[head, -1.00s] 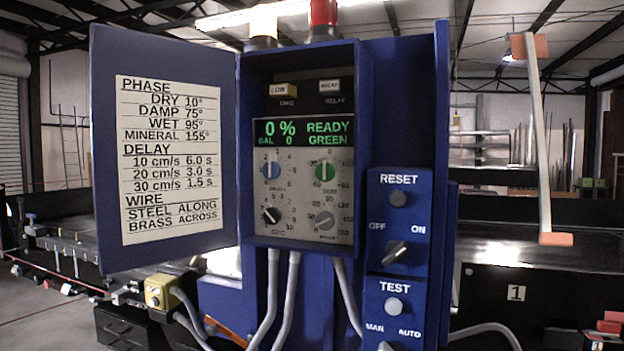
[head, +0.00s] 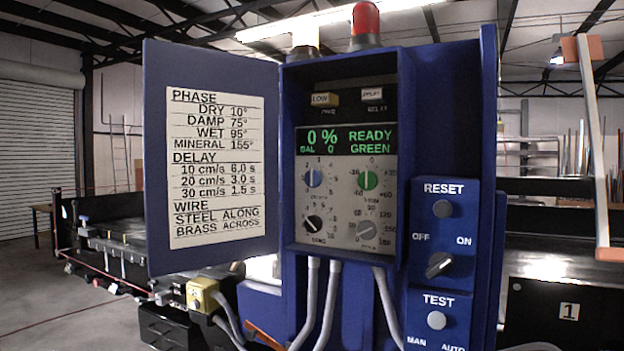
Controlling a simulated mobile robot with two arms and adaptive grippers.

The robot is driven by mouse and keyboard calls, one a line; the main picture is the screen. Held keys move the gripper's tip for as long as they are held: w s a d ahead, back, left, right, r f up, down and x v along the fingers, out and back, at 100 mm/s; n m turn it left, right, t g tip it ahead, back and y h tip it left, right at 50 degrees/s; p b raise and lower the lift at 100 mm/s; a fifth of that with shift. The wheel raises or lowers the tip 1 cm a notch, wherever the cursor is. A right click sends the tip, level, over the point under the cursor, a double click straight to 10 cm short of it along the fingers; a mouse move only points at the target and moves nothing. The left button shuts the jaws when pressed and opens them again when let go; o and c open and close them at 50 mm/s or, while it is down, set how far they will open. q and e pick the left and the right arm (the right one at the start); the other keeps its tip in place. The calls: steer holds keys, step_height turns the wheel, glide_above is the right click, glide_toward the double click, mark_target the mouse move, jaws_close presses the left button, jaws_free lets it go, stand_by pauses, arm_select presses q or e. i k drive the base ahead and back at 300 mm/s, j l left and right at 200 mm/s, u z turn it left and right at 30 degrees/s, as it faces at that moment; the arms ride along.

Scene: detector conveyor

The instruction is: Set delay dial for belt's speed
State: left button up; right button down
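The blue control cabinet (head: 442,110) stands open in front of me in the head view. Its dial panel (head: 340,205) carries a blue dial (head: 314,178), a green dial (head: 367,180), a black dial (head: 313,223) and a grey dial (head: 366,231). The small labels under the dials are too blurred to read surely. The display (head: 346,140) reads 0 %, BAL 0, READY, GREEN. The chart (head: 216,168) on the open door lists delay: 10 cm/s 6.0 s, 20 cm/s 3.0 s, 30 cm/s 1.5 s. Neither of my grippers is in view.
Right of the panel are a RESET button (head: 442,209), an OFF/ON switch (head: 439,264) and a TEST button (head: 436,320). A red lamp (head: 366,18) tops the cabinet. A yellow box (head: 202,295) sits low left. Grey cables (head: 330,305) hang below the panel.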

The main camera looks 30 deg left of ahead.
mark_target(313, 178)
steer(key=u, duration=1.3)
